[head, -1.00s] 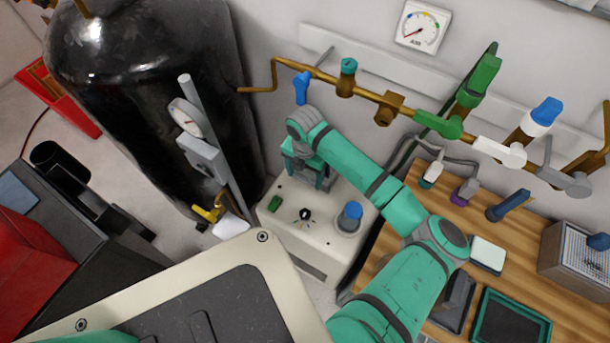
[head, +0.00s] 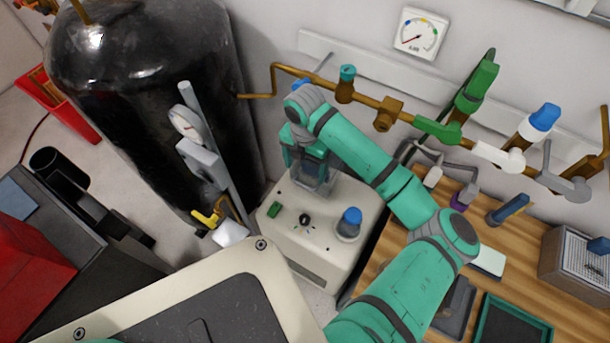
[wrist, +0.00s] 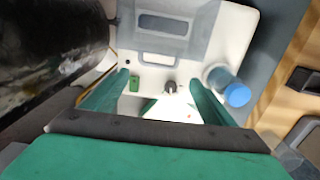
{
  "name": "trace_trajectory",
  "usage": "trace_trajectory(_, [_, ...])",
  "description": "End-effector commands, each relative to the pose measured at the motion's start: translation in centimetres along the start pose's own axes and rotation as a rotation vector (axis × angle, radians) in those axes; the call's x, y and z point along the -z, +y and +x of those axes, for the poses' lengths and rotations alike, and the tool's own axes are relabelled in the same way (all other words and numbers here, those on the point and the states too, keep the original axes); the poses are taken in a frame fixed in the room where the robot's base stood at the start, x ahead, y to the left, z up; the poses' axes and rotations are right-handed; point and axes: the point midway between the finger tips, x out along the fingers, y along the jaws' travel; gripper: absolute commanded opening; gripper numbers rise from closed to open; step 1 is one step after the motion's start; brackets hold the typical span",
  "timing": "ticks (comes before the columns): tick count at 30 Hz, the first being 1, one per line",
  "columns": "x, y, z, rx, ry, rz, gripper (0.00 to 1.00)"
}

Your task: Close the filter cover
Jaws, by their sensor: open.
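The filter cover looks like a grey, see-through lidded part (head: 315,177) at the back of a cream machine (head: 290,235). In the wrist view the grey cover (wrist: 180,45) spans the top of the picture, with a pale window and a slot. I cannot tell for sure how far it stands open. My gripper (head: 303,165) is over the back of the machine, close to the cover and partly hiding it. In the wrist view my gripper (wrist: 160,82) has its two green fingers wide apart with nothing between them. Contact with the cover cannot be made out.
The machine top carries a green switch (head: 275,209), a black knob (head: 305,219) and a blue-capped cylinder (head: 349,224). A black tank (head: 150,100) stands at left. Brass pipes with valves (head: 388,113) run along the wall behind. A wooden bench (head: 400,262) is at right.

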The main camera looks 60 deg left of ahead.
Motion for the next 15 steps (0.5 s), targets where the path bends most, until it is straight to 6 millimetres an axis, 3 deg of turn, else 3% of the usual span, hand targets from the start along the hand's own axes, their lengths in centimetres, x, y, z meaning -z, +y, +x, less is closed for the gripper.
trace_trajectory(6, [0.0,0.0,-2.4,-0.001,-0.001,0.002,0.78])
trace_trajectory(15, [0.0,0.0,-2.7,0.000,0.000,0.001,0.78])
